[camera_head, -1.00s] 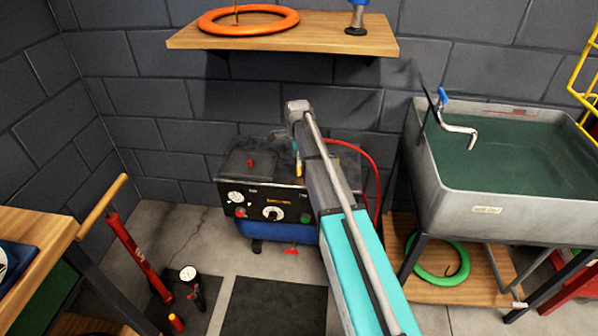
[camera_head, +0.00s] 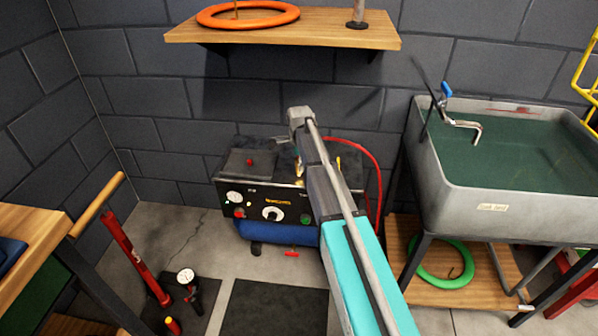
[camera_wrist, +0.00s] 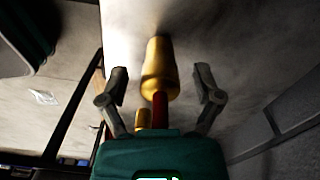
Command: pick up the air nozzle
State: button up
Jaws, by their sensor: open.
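In the wrist view, a brass-coloured nozzle (camera_wrist: 160,68) with a red part (camera_wrist: 160,108) behind it lies between the two fingers of my gripper (camera_wrist: 161,78). I take it to be the air nozzle. The fingers are spread, with a gap on each side of it, and do not touch it. A smaller brass piece (camera_wrist: 143,118) shows beside the red part. In the head view my arm covers part of the compressor (camera_head: 272,213), and I cannot make out the gripper or the nozzle clearly there.
A red hose (camera_head: 372,165) arcs behind my arm at the compressor's right. A shelf (camera_head: 330,40) with an orange ring (camera_head: 248,15) hangs above. A grey sink (camera_head: 480,198) stands to the right. A red floor pump (camera_head: 130,250) stands to the left.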

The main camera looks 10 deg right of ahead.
jog(key=shift+f+b, duration=0.7)
jog(key=shift+f, duration=0.3)
grip_shut()
